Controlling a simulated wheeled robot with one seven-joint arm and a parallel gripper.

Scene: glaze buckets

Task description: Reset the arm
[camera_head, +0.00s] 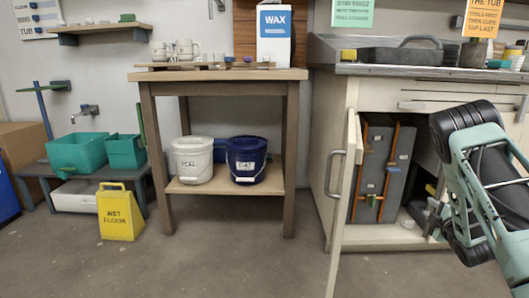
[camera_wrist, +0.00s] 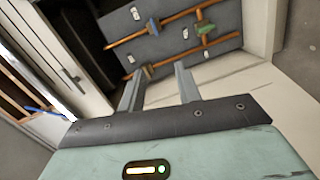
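My arm (camera_head: 480,165) reaches in from the right side of the head view, in front of the open cabinet under the counter. My gripper (camera_wrist: 159,88) shows in the wrist view with its two fingers apart and nothing between them. The fingers point at dark grey panels (camera_wrist: 165,45) with orange-brown bars across them, inside the cabinet. The fingertips look close to the cabinet floor, but I cannot tell whether they touch anything. In the head view my gripper's fingers cannot be made out.
The cabinet door (camera_head: 345,210) stands open at the left of the cabinet opening. A white bucket (camera_head: 192,160) and a blue bucket (camera_head: 246,160) stand on the wooden table's lower shelf (camera_head: 228,187). A yellow wet-floor sign (camera_head: 118,212) stands left. The middle floor is clear.

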